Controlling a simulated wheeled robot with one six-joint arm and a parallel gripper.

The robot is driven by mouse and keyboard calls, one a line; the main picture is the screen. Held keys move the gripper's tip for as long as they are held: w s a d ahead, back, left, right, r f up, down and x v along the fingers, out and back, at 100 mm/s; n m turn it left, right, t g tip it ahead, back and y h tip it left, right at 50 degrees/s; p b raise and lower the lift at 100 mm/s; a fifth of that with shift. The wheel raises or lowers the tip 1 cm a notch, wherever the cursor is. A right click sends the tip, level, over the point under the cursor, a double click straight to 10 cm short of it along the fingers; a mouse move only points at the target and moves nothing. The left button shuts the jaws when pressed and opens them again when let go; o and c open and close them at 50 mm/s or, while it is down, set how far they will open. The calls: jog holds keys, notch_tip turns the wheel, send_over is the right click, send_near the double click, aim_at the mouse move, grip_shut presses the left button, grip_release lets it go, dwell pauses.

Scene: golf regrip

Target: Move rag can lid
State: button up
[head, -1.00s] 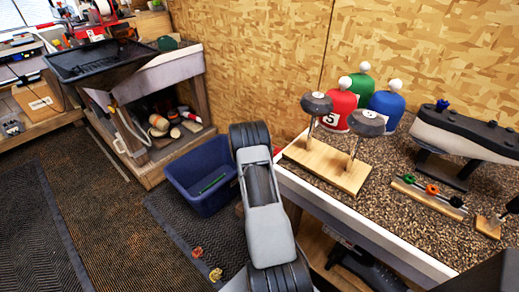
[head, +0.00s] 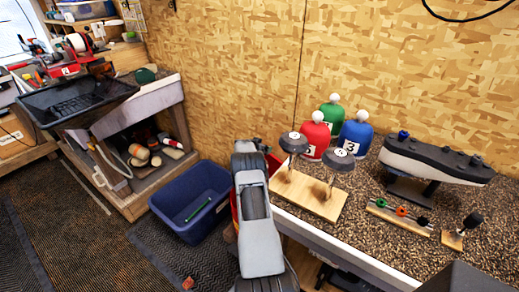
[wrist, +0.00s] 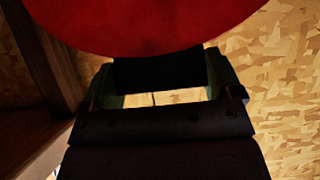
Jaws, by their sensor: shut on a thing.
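The red lid (wrist: 150,22) fills the top of the wrist view as a large rounded disc, with a dark piece below it between my fingers. My gripper (wrist: 160,75) is shut on the lid there. In the head view my arm stands in front of the gripper and hides the fingers. A bit of red (head: 273,161) shows just right of the arm's upper end; it may be part of the lid. Another red strip (head: 235,207) shows at the arm's left edge, and it may be the can, mostly hidden.
A blue bin (head: 190,230) holding a green stick stands left of my arm. The workbench (head: 405,190) on the right carries headcovers (head: 318,140), a wooden block (head: 306,197) with club heads, and a dark-topped stand (head: 435,160). A wooden wall is close behind.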

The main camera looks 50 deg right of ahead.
jog(key=shift+s+f, duration=0.1)
jog(key=shift+f, duration=0.1)
jog(key=o, duration=1.1)
jog(key=shift+f, duration=0.1)
jog(key=shift+a, duration=0.1)
jog(key=v, duration=1.4)
jog(key=shift+r, duration=0.2)
